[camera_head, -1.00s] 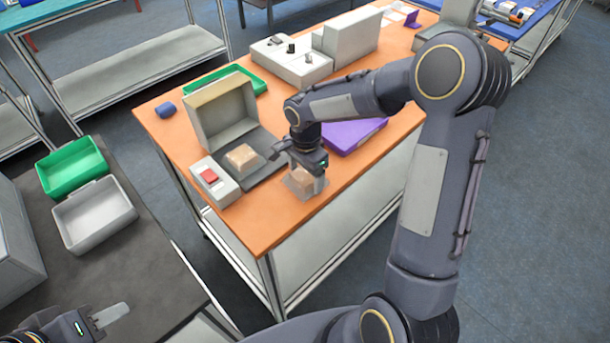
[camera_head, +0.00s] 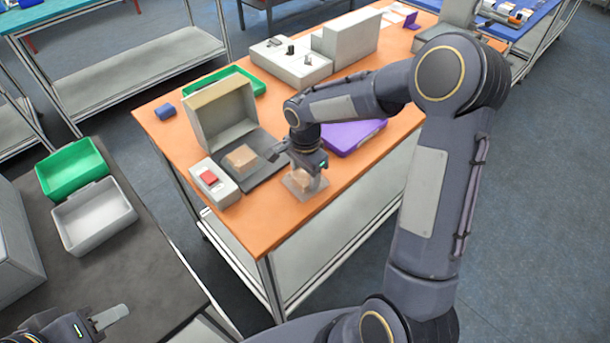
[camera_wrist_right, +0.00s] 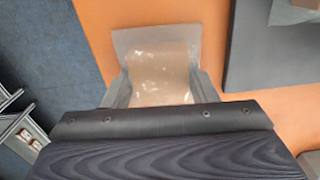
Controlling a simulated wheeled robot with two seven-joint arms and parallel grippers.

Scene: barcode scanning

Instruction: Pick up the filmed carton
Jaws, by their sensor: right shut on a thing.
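The filmed carton (camera_head: 302,181) is a small brown box in clear, shiny film at the front edge of the orange table. My right gripper (camera_head: 304,175) points down over it and is shut on it. In the right wrist view, the carton (camera_wrist_right: 164,72) sits between the two fingers, with pale film spread around it. I cannot tell whether its underside touches the table. A second brown carton (camera_head: 241,158) lies on the grey machine to the left. My left gripper (camera_head: 108,318) is partly in view at the bottom left, far from the carton; its opening is unclear.
The grey machine with a raised lid (camera_head: 222,112) stands left of the right gripper, beside a box with a red top (camera_head: 209,177). A purple case (camera_head: 352,136) lies close behind and right. The orange table (camera_head: 270,225) is bare toward its front corner.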

